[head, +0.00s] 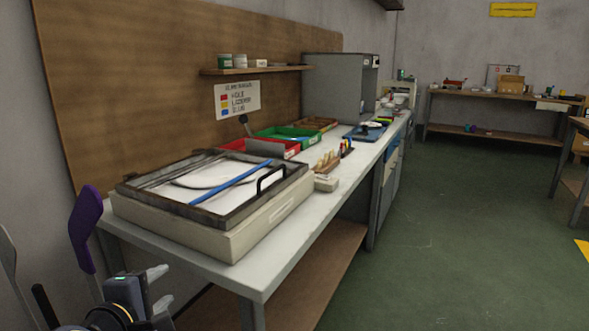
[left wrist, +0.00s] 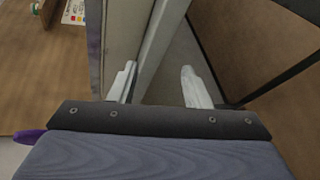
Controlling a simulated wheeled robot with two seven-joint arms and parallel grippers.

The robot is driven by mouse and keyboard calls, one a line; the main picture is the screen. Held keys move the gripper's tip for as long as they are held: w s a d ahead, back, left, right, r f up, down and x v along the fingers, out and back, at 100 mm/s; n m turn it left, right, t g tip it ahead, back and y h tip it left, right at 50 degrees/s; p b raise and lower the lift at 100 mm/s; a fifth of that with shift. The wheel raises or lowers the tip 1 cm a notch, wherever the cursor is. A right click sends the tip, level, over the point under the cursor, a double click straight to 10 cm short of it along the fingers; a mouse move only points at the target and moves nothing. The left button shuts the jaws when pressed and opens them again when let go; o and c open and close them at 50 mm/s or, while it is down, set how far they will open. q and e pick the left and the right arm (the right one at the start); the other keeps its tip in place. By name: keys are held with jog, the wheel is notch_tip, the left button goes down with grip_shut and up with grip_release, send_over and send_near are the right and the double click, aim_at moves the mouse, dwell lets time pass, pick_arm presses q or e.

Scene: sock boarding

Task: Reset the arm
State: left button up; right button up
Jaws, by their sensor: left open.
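My left gripper (head: 160,288) is low at the front left in the head view, below the near end of the workbench. Its two pale fingers are apart with nothing between them; they also show in the left wrist view (left wrist: 158,72). A purple upright foot-shaped piece (head: 86,225) stands to the left of the bench, above and left of the gripper. I cannot tell whether it is a sock on a board. A bit of purple (left wrist: 30,136) shows at the left of the wrist view. My right gripper is not in view.
The workbench (head: 235,275) runs away to the right, its near corner and leg close to my left gripper. On it are a light box with a dark frame (head: 130,190), a red bin (head: 290,152) and a green bin (head: 305,138). The green floor (head: 440,240) at right is clear.

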pick_arm(q)
jog(key=s+d+f+m+g+h+p, duration=0.15)
jog(key=s+f+m+g, duration=0.3)
jog(key=s+m, duration=0.5)
jog(key=s+d+f+m+g+h, duration=0.15)
jog(key=s+f+m+g, duration=0.4)
jog(key=s, duration=0.65)
notch_tip(320, 180, up, 28)
jog(key=m+t+y+p, duration=0.1)
jog(key=p, duration=2.7)
jog(key=shift+w+d+f+m, duration=0.2)
jog(key=shift+f+m, duration=0.05)
jog(key=shift+m, duration=0.15)
